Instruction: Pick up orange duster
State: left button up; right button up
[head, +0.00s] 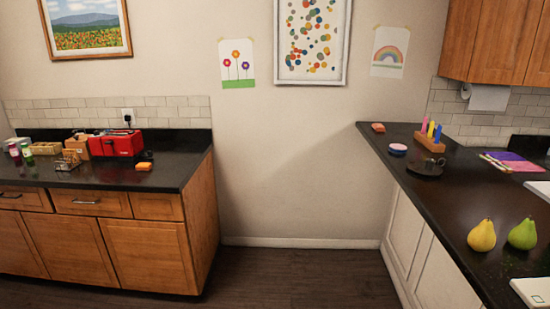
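Two small orange blocks are in the head view, and either could be the orange duster. One orange block (144,166) lies near the front edge of the left dark counter, right in front of the red box. The other orange block (378,127) is more reddish and lies at the far left corner of the right counter. Both are too small to tell their material. Neither of my grippers is in view.
The left counter (165,180) holds a red box (117,143), a wire rack (67,160) and jars. The right counter (450,200) holds a pen holder (430,141), a yellow pear (482,236) and a green pear (522,235). Dark floor (300,275) between the counters is clear.

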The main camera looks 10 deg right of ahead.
aim_at(379, 127)
jog(key=i+z, duration=0.25)
jog(key=i, duration=0.3)
jog(key=i+j+z, duration=0.3)
jog(key=i, duration=0.2)
jog(key=i+j+z, duration=0.25)
jog(key=i, duration=0.3)
jog(key=i+z, duration=0.7)
jog(key=i+j+z, duration=0.15)
jog(key=z, duration=0.2)
